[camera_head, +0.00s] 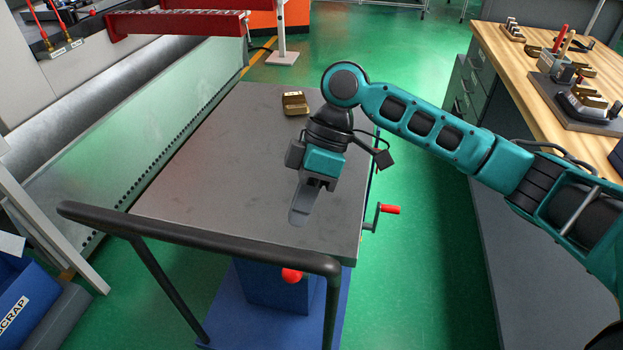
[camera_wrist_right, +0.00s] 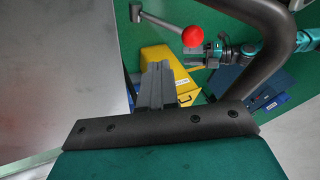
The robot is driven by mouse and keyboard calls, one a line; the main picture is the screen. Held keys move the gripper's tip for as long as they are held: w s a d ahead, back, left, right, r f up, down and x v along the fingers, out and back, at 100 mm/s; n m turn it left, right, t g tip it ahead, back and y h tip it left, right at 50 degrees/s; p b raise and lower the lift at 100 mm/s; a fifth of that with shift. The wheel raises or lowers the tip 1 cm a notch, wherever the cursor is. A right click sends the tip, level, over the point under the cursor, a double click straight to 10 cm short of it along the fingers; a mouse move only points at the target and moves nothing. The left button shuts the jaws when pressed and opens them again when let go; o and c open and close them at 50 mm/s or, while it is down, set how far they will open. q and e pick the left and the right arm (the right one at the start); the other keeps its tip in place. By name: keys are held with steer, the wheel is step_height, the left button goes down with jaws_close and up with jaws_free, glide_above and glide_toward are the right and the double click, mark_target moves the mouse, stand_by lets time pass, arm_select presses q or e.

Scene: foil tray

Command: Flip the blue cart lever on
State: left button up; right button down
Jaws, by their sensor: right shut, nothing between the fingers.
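The cart has a flat grey top (camera_head: 230,150) and a blue body (camera_head: 262,288) below. A red ball knob (camera_head: 291,276) shows in front of the body, under the black handle. In the right wrist view the red ball (camera_wrist_right: 193,37) sits on the end of a grey lever rod (camera_wrist_right: 160,22), between the cart's edge and the handle. My right gripper (camera_head: 299,214) points down over the cart top, shut and empty, apart from the knob. Its fingers also show in the right wrist view (camera_wrist_right: 156,75). A teal arm with a grey end (camera_wrist_right: 200,56), seemingly my left, shows there; its jaw state is unclear.
The black tubular handle (camera_head: 200,243) runs along the cart's near end. A crank with a red grip (camera_head: 390,209) juts from its right side. A brass-coloured block (camera_head: 295,103) lies on the top. A wooden workbench (camera_head: 520,62) stands right. Green floor is clear between.

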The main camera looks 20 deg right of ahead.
mark_target(296, 274)
steer(key=s+f, duration=0.1)
steer(key=s+a+f, duration=0.1)
steer(key=s+a, duration=0.1)
steer(key=shift+s+f, duration=0.4)
steer(key=s+p, duration=0.1)
steer(key=p, duration=0.1)
steer(key=shift+a+r+p, duration=0.1)
steer(key=shift+a+p, duration=0.2)
steer(key=shift+a, duration=0.1)
steer(key=shift+s+a, duration=0.1)
steer(key=shift+s, duration=0.05)
steer(key=shift+f, duration=0.2)
